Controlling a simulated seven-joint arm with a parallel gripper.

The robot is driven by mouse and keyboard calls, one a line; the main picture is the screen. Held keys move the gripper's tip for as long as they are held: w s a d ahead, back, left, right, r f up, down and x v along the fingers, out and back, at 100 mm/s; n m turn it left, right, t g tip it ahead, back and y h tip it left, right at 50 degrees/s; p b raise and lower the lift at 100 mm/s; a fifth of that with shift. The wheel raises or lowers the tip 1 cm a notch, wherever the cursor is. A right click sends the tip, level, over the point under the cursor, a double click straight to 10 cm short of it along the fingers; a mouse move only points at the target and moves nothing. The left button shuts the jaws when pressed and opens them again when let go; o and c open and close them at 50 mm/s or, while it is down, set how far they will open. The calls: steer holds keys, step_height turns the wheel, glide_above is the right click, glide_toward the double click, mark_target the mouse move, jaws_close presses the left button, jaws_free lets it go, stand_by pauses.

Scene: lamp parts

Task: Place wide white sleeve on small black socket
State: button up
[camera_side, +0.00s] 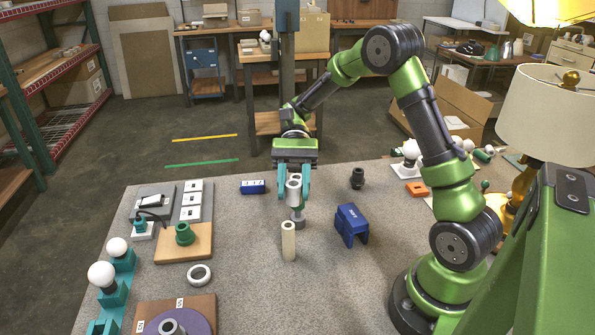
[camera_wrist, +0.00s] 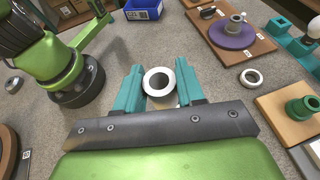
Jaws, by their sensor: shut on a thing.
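My gripper (camera_side: 294,193) has teal fingers and is shut on a pale, hollow sleeve, which I take to be the wide white sleeve (camera_side: 294,183). In the wrist view the sleeve's round white rim and dark bore (camera_wrist: 159,70) show between the fingers (camera_wrist: 159,92). A grey piece (camera_side: 298,217) shows just below the fingers in the side view; I cannot tell whether it touches the sleeve. The small black socket (camera_side: 357,178) stands upright on the table, right of the gripper in the side view and apart from it. The socket is not visible in the wrist view.
A cream tube (camera_side: 288,242) stands upright nearer the side camera. A blue bin (camera_side: 351,224) is right of it. A white ring (camera_side: 200,275), a wooden board with a green socket (camera_side: 184,234) and a purple disc (camera_side: 199,322) lie left. An orange block (camera_side: 417,189) lies right.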

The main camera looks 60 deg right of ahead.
mark_target(357, 179)
steer(key=s+d+r+n+g+h, duration=0.2)
steer(key=s+d+n+g+h, duration=0.2)
steer(key=s+d+n+h, duration=0.9)
steer(key=n+h, duration=0.5)
steer(key=h, duration=0.1)
steer(key=shift+s+d, duration=0.15)
steer(key=d+r+n+t+h, duration=0.4)
steer(key=d+n+t, duration=0.1)
steer(key=n, duration=0.1)
steer(key=shift+h, duration=0.3)
step_height(357, 179, down, 9)
steer(key=d+n+t, duration=0.1)
steer(key=n+t, duration=0.1)
steer(key=shift+w+d+h, duration=0.15)
steer(key=shift+w+h, duration=0.05)
steer(key=shift+h, duration=0.2)
steer(key=w+d+f, duration=0.1)
steer(key=w+d, duration=0.9)
steer(key=w, duration=0.1)
steer(key=shift+d+f, duration=0.25)
steer(key=shift+d, duration=0.15)
steer(key=shift+w+d+f, duration=0.1)
steer(key=shift+w+f, duration=0.05)
steer(key=shift+f, duration=0.75)
steer(key=shift+w+f, duration=0.1)
steer(key=shift+f, duration=0.75)
